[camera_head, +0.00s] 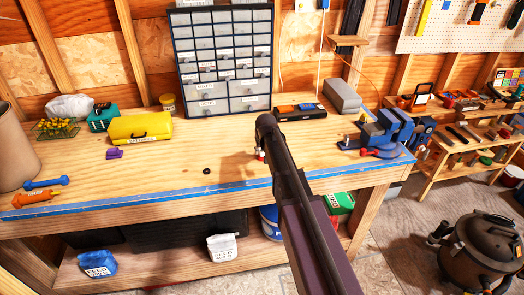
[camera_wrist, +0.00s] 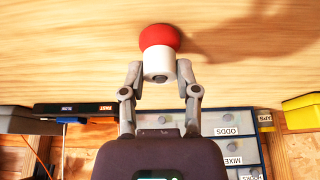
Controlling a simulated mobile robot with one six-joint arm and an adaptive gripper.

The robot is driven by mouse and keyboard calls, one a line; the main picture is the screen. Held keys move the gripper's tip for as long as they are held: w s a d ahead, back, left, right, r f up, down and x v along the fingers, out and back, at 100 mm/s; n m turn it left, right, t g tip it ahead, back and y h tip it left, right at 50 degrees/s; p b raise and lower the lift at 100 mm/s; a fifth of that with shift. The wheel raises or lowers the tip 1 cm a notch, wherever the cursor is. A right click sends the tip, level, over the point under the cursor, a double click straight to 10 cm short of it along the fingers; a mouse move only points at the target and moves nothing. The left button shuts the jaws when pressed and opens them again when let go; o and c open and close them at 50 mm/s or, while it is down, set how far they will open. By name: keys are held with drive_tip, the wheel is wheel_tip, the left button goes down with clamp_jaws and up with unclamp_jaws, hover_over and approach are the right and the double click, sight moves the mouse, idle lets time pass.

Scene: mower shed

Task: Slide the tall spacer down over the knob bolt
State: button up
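The white tall spacer (camera_wrist: 158,64) is a short cylinder between the fingertips of my gripper (camera_wrist: 160,75). Both fingers appear to press on its sides. A dark spot shows on its near end; I cannot tell whether it is an empty hole or the bolt's tip. The red round knob (camera_wrist: 159,37) of the knob bolt lies directly beyond the spacer, lined up with it, against the wooden bench. Any bolt shank is hidden. In the head view my arm hides most of this; a small bit of red (camera_head: 260,157) shows beside it.
The bench (camera_head: 150,190) is clear around the gripper, with a small black ring (camera_head: 207,171) to its left. A drawer cabinet (camera_head: 225,60) and a black-and-orange box (camera_head: 298,111) stand behind. A blue vise (camera_head: 388,130) is at right, a yellow case (camera_head: 140,127) at left.

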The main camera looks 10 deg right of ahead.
sight(262, 152)
drive_tip(key=o, duration=0.4)
drive_tip(key=shift+o, duration=0.2)
drive_tip(key=shift+r, duration=0.15)
wheel_tip(262, 152, up, 10)
drive_tip(key=p, duration=1)
drive_tip(key=shift+s, duration=0.15)
idle(0.9)
drive_tip(key=s+f+g+b, duration=0.2)
drive_tip(key=s+f, duration=0.1)
drive_tip(key=s, duration=1.1)
drive_tip(key=s+f+g+b, duration=0.2)
drive_tip(key=s+f+b, duration=0.1)
drive_tip(key=s, duration=1.1)
drive_tip(key=shift+s+d+f+g, duration=0.15)
drive_tip(key=shift+s+f+g, duration=0.15)
drive_tip(key=shift+s, duration=0.05)
